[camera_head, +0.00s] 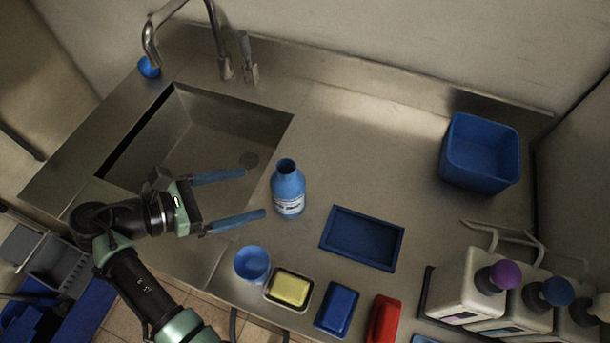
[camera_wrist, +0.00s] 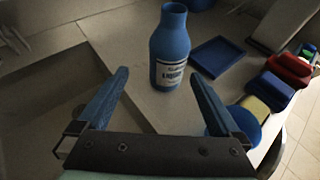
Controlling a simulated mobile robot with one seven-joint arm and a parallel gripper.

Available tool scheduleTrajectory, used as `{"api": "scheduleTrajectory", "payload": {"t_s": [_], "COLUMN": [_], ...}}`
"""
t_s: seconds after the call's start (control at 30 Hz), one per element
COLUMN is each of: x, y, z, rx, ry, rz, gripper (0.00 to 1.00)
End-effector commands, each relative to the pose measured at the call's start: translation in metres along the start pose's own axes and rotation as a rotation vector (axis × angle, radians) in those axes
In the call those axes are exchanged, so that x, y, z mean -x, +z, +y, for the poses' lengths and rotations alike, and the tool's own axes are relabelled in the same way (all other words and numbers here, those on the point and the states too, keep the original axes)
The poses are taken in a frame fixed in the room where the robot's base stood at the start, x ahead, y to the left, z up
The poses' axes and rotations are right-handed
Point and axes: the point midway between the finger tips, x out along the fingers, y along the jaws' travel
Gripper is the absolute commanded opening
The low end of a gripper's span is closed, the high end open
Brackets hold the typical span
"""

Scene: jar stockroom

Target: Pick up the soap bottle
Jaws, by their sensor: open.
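The soap bottle is a blue bottle (camera_head: 288,184) with a white label, standing upright on the steel counter just right of the sink. My gripper (camera_head: 256,194) is open, with its two blue fingers pointing at the bottle from the left. The fingertips stop short of it and nothing is between them. In the wrist view the bottle (camera_wrist: 171,42) stands beyond the fingertips of my gripper (camera_wrist: 160,78), roughly midway between them. Its label faces the wrist camera.
A blue cup (camera_head: 252,263), a yellow sponge in a dish (camera_head: 290,288), a blue block (camera_head: 337,308) and a red block (camera_head: 384,320) line the front edge. A blue tray (camera_head: 362,238) lies right of the bottle. The sink (camera_head: 190,140) is left. Pump containers (camera_head: 470,290) stand at right.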

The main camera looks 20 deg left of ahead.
Motion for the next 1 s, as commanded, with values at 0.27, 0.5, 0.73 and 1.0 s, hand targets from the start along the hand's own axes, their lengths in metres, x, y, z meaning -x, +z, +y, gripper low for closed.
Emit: {"api": "scheduleTrajectory", "payload": {"t_s": [0.27, 0.5, 0.73, 1.0], "x": [-0.040, -0.072, -0.093, -0.126], "y": [-0.002, -0.001, 0.002, 0.003], "z": [-0.007, -0.006, -0.010, -0.012], "rx": [0.040, 0.036, 0.035, 0.035], "ry": [-0.022, -0.017, -0.020, -0.016], "rz": [-0.019, -0.018, -0.017, -0.017], "gripper": [1.00, 1.00, 1.00, 1.00]}}
